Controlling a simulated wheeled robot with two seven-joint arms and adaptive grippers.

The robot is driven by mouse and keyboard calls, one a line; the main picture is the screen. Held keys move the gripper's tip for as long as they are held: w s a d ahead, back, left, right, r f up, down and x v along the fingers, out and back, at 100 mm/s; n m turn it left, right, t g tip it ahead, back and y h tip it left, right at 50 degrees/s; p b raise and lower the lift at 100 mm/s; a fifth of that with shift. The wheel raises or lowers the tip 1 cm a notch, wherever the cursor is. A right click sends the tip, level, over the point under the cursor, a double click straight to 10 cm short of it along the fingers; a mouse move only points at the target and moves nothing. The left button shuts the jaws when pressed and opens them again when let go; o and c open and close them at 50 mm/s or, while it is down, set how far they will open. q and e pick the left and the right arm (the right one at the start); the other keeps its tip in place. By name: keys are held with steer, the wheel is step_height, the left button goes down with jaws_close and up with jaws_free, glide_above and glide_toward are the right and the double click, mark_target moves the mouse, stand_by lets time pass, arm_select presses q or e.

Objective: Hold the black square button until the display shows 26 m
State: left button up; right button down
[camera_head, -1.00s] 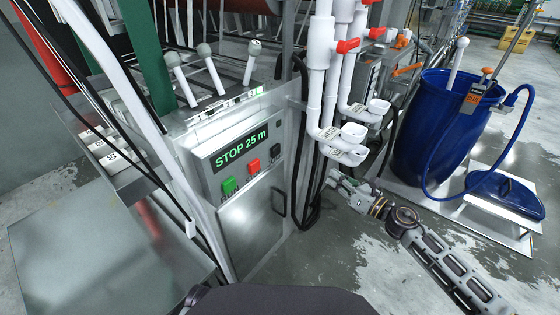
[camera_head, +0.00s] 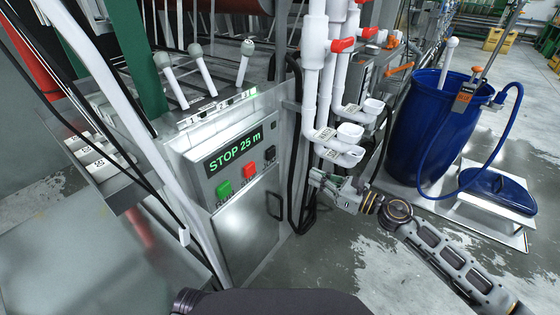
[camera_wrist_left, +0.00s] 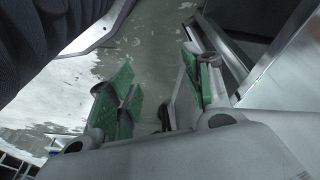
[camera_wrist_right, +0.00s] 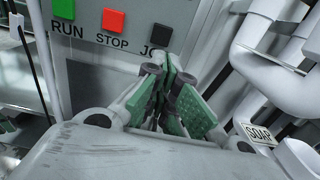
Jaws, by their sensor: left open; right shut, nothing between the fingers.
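The black square button (camera_head: 270,154) is the rightmost of three on the grey control panel; in the right wrist view it is above the fingertips (camera_wrist_right: 160,35), its JOG label partly hidden by them. The green-lit display (camera_head: 235,151) above the buttons reads "STOP 25 m". My right gripper (camera_head: 316,178) is shut and empty, to the right of the panel by the white pipes. In the head view its tips are apart from the black button. My left gripper (camera_wrist_left: 160,88) is open and empty in its wrist view, above the floor beside a metal edge; the head view does not show it.
The red STOP button (camera_wrist_right: 113,21) and green RUN button (camera_wrist_right: 64,9) sit left of the black one. White pipes with cups (camera_head: 350,131) and dark hoses (camera_head: 298,175) stand close to my right gripper. A blue barrel (camera_head: 430,130) is farther right.

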steer(key=shift+x, duration=1.55)
steer(key=p, duration=0.1)
glide_toward(273, 157)
steer(key=shift+x, duration=1.4)
steer(key=shift+w+a, duration=0.4)
steer(key=shift+a, duration=0.2)
steer(key=shift+x, duration=1.4)
arm_select(q)
steer(key=shift+s+a+f, duration=0.1)
steer(key=shift+s+f, duration=0.05)
steer(key=shift+f, duration=0.25)
steer(key=shift+s+a+f, duration=0.1)
steer(key=shift+f, duration=0.3)
arm_select(e)
steer(key=shift+a, duration=0.1)
